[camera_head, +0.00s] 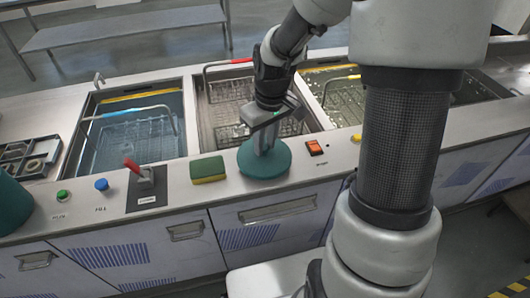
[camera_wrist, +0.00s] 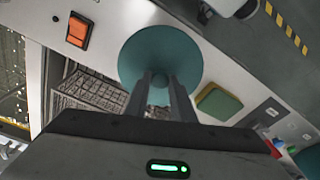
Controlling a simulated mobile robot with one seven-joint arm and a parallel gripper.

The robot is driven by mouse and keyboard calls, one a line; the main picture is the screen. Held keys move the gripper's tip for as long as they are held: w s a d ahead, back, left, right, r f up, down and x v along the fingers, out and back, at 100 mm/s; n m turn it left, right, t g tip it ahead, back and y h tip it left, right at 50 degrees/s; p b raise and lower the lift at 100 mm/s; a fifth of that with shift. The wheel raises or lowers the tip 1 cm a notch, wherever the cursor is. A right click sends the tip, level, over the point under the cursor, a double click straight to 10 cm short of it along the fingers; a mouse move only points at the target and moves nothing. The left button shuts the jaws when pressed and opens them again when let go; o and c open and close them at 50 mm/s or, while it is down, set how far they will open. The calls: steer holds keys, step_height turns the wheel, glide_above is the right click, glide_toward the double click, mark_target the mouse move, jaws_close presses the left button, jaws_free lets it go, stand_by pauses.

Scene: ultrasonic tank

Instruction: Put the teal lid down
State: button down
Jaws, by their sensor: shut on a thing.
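The teal lid (camera_head: 264,160) is a round disc at the counter's front strip, between the sponge and the orange switch. It also shows in the wrist view (camera_wrist: 160,50), flat face toward the camera. My gripper (camera_head: 264,140) is above the lid's middle, its fingers pointing down. In the wrist view the two fingertips (camera_wrist: 160,80) close on the small knob at the lid's centre. The lid looks level and at or just above the counter; I cannot tell whether it touches. The fingers partly hide the knob.
A green and yellow sponge (camera_head: 208,170) lies left of the lid, an orange rocker switch (camera_head: 314,147) right of it. Behind are sunken tanks with wire baskets (camera_head: 130,140). A red-handled lever (camera_head: 138,172), a blue button (camera_head: 101,184) and a green button (camera_head: 63,196) stand farther left.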

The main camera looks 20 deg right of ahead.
mark_target(265, 148)
steer(key=shift+f, duration=1.6)
steer(key=shift+f+b, duration=0.1)
steer(key=shift+b, duration=0.2)
steer(key=shift+f, duration=0.15)
steer(key=c, duration=1.5)
jaws_free()
steer(key=shift+r, duration=0.2)
steer(key=r, duration=0.4)
steer(key=s+r+p, duration=0.1)
steer(key=r, duration=0.3)
steer(key=r+p, duration=0.1)
steer(key=r, duration=0.3)
steer(key=shift+s+d, duration=0.15)
steer(key=shift+d, duration=0.15)
